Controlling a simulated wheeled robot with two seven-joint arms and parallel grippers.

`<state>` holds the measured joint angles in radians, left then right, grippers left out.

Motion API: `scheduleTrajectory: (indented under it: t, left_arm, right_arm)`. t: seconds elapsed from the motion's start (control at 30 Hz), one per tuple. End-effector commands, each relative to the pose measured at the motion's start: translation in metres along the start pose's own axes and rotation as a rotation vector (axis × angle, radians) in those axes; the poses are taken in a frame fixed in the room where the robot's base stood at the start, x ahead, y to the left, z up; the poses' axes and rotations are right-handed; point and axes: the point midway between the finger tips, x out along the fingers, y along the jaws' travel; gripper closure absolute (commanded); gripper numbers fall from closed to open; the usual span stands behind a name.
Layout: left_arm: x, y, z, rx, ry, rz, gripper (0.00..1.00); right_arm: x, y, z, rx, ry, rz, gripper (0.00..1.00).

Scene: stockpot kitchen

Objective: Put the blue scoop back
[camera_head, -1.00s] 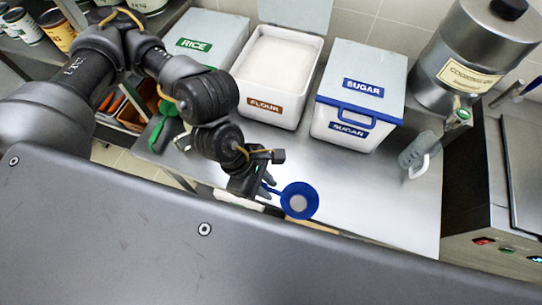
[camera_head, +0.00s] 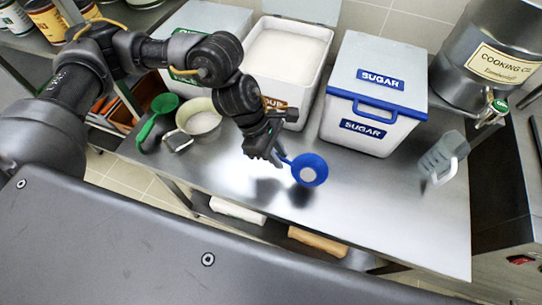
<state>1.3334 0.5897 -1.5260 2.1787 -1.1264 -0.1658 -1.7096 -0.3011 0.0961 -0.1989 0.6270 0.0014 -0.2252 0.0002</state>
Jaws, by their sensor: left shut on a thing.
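The blue scoop (camera_head: 309,170) is a round blue bowl with a pale patch inside and a short blue handle. My left gripper (camera_head: 278,156) is shut on the scoop's handle and holds it over the steel counter, with a shadow below. The white sugar bin (camera_head: 358,126) with a blue-edged lid and blue handle stands to the right of the scoop; its lid is closed. My right gripper does not show.
An open flour bin (camera_head: 288,55) and the rice bin (camera_head: 212,22) stand behind my left arm. A green scoop (camera_head: 165,103) and a pale pot (camera_head: 203,122) are at left. A clear jug (camera_head: 442,155) stands at right. The front middle of the counter (camera_head: 370,205) is clear.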

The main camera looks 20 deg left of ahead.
Motion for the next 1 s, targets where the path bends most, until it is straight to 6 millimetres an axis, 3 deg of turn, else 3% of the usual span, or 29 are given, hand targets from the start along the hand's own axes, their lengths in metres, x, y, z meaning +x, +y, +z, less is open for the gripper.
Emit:
scheduleTrajectory:
  t: [0.37, 0.63, 1.0]
  left_arm:
    - [0.015, 0.015, -0.012, -0.001, -0.001, 0.001, 1.0]
    - [0.043, 0.018, -0.028, -0.003, -0.001, 0.0, 1.0]
    - [0.047, 0.019, -0.03, -0.001, -0.001, 0.002, 1.0]
  right_arm:
    - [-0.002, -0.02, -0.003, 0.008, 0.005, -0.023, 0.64]
    - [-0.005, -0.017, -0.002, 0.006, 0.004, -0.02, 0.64]
    - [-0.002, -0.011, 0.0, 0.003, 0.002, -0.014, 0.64]
